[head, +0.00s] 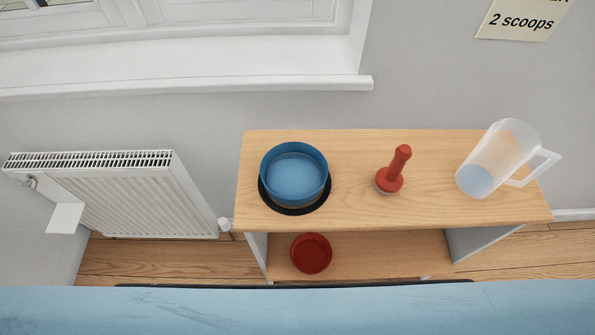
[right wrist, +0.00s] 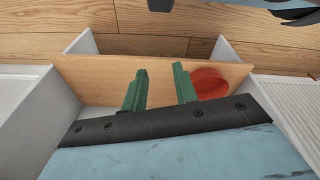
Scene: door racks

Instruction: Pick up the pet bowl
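A round red bowl (head: 311,254), which looks like the pet bowl, sits on the lower shelf of a wooden unit, near its left end. In the right wrist view the red bowl (right wrist: 212,82) is partly covered by the gripper's dark front plate. My right gripper (right wrist: 159,72) has two green fingers standing apart, with nothing between them. The bowl is just to the right of the right-hand finger in that view, outside the gap. I cannot tell whether the finger touches it. My left gripper is in neither view.
On the unit's top board (head: 350,208) stand a blue round container (head: 295,175) on a black ring, a red-handled tool (head: 395,168) and a clear jug (head: 497,160). The top overhangs the lower shelf (head: 385,252). A white radiator (head: 130,200) stands left.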

